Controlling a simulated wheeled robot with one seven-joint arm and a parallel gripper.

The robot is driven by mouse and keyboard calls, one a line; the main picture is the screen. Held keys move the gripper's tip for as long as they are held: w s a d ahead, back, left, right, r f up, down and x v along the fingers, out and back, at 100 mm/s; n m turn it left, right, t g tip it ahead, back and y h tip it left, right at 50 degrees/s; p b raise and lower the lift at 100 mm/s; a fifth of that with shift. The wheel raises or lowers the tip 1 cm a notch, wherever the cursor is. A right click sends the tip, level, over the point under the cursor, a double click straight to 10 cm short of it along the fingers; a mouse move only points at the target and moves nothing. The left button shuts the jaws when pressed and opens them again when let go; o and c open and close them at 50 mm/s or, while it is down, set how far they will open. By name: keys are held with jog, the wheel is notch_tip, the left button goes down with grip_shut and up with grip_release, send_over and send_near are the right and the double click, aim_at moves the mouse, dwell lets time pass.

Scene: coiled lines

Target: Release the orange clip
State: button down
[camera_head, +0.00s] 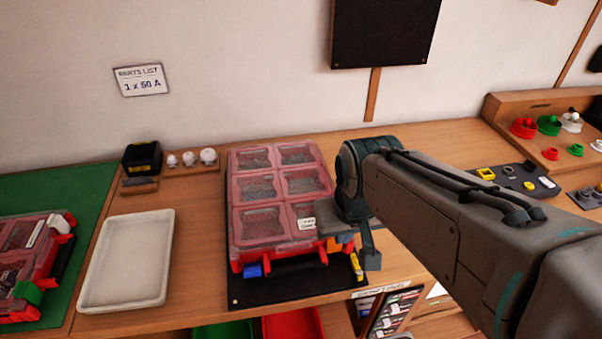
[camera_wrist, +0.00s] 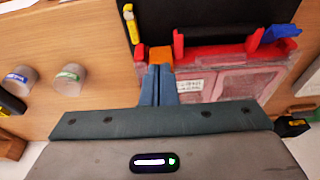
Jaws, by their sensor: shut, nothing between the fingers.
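A clear-lidded red case (camera_head: 236,215) stands on a black mat (camera_head: 290,296), with several compartments under its lid. The orange clip (camera_wrist: 160,55) is at the case's front edge, left of a red latch in the wrist view. In the head view only a bit of the orange clip (camera_head: 344,239) shows beside my gripper. My gripper (camera_wrist: 158,72) is shut and empty, its fingertips right at the orange clip; I cannot tell whether they touch it. In the head view my gripper (camera_head: 370,258) hangs over the case's front right corner. The blue clip (camera_head: 253,270) is at the front left.
A yellow piece (camera_head: 356,265) lies close to my gripper. A white tray (camera_head: 88,280) stands left of the case, with another red case (camera_head: 45,262) on a green mat beyond. Grey cylinders (camera_wrist: 70,79) show in the wrist view. Bins sit below the bench's front edge.

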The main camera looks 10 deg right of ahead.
jog(key=shift+s+d, duration=0.1)
jog(key=w+r+g+p, duration=0.4)
jog(key=w+r, duration=0.3)
jog(key=w, duration=0.6)
jog(key=shift+w+g, duration=0.35)
jog(key=shift+g, duration=0.45)
jog(key=shift+s, duration=0.1)
jog(key=p+x, duration=0.1)
jog(key=x, duration=0.8)
jog(key=s, duration=0.3)
jog(key=shift+f+p, duration=0.3)
jog(key=shift+f, duration=0.05)
jog(key=shift+s, duration=0.6)
